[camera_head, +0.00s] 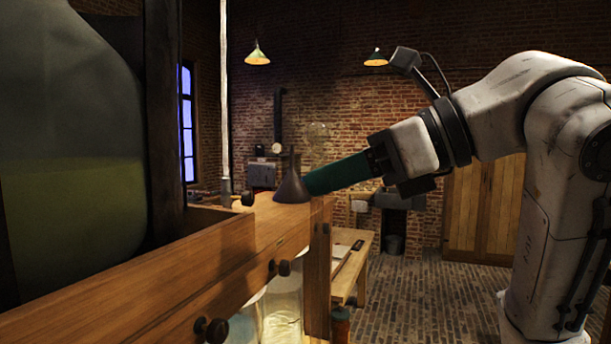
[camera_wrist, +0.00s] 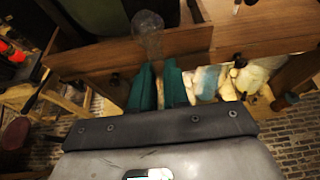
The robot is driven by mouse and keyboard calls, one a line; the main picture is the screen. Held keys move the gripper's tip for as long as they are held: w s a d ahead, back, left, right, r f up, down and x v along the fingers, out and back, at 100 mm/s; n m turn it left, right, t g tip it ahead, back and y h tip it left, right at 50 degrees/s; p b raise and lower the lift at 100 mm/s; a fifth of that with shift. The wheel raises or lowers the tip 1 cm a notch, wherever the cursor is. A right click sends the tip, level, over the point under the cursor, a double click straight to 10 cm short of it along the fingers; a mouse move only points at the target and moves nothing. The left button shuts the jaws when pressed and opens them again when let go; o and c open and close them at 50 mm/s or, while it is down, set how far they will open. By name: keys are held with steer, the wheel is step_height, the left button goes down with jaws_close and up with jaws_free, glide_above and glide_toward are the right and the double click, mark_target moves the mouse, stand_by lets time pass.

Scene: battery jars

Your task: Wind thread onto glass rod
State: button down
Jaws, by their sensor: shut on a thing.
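My gripper (camera_head: 308,186) reaches left with its long green fingers level with the wooden bench top. In the wrist view its two green fingers (camera_wrist: 160,72) show side by side with a narrow gap between them. A smoky conical glass vessel (camera_head: 291,187) with a thin neck stands at the fingertips. A clear glass vessel also shows at the fingertips in the wrist view (camera_wrist: 148,32); the exact contact is hard to see. A tall pale upright rod (camera_head: 224,95) stands left of the cone; I cannot tell if it is glass. I can make out no thread.
A large glass jar (camera_head: 65,130) with yellow-green liquid fills the left. The wooden bench (camera_head: 190,280) has dark round knobs (camera_head: 212,330) along its front. Jars (camera_head: 283,305) stand below it. A low wooden table (camera_head: 350,262) stands behind. Brick floor (camera_head: 430,300) lies open at right.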

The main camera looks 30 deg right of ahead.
steer(key=s+d+b, duration=0.2)
steer(key=s+d, duration=0.9)
steer(key=s, duration=0.4)
steer(key=shift+s+d, duration=0.3)
steer(key=shift+s, duration=0.1)
